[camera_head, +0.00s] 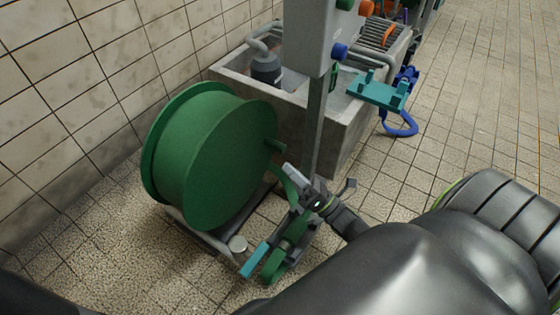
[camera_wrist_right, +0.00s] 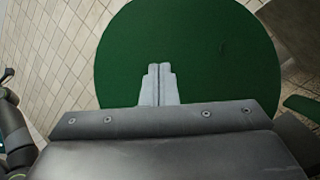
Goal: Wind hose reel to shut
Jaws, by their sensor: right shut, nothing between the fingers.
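The green hose reel (camera_head: 195,160) stands on a low grey frame by the tiled wall. A short green stub (camera_head: 275,146) sticks out from its right-hand face. Green parts (camera_head: 290,235) and a teal piece (camera_head: 256,259) lie low, right of the frame; I cannot tell whether they belong to the reel. My right gripper (camera_head: 292,172) is close to the reel's right-hand side, partly overlapping the green parts. In the right wrist view its fingers (camera_wrist_right: 160,78) are together and empty, in front of the green disc (camera_wrist_right: 195,50). Contact is unclear. My left gripper is out of view.
A concrete trough (camera_head: 340,125) with a dark bottle-like item (camera_head: 266,68) stands behind the reel. A grey panel on a post (camera_head: 314,35) rises in front of it. A teal bracket (camera_head: 378,92) holds a blue hose (camera_head: 402,128).

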